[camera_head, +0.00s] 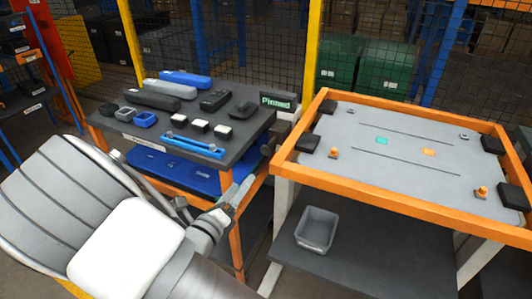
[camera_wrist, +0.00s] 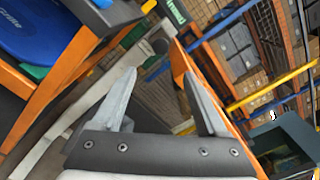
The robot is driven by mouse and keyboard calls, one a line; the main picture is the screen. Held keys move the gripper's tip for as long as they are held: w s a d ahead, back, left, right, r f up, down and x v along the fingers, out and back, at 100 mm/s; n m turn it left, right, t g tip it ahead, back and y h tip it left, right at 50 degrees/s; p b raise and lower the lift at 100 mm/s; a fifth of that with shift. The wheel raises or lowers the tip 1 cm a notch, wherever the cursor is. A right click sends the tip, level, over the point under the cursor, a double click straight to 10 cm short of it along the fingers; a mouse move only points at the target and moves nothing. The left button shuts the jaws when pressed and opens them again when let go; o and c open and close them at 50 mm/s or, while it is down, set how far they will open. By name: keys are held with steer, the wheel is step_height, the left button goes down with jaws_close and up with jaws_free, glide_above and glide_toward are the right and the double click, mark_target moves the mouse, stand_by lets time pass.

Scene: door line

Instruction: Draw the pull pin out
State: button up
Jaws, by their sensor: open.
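A small dark round knob (camera_wrist: 160,46), which may be the pull pin's head, shows in the wrist view beyond my fingertips, beside a pale grey bar. I cannot tell for certain that it is the pin. A green-lit sign reading "Pinned" (camera_head: 277,101) stands at the right edge of the dark table; its edge also shows in the wrist view (camera_wrist: 174,12). My gripper (camera_wrist: 157,74) is open and empty, with the knob ahead between the finger lines and apart from them. In the head view my gripper (camera_head: 240,190) is low between the two tables.
The dark table (camera_head: 225,133) on the left carries several blocks, black devices and a blue handle (camera_head: 193,146). The orange-framed table (camera_head: 400,205) stands close on the right, with a grey bin (camera_head: 317,228) on its lower shelf. A mesh fence is behind.

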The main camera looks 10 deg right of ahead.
mark_target(266, 152)
steer(key=b+x, duration=0.2)
steer(key=x, duration=1.4)
steer(key=shift+w+d, duration=0.1)
steer(key=shift+d, duration=0.05)
jaws_close()
stand_by(0.7)
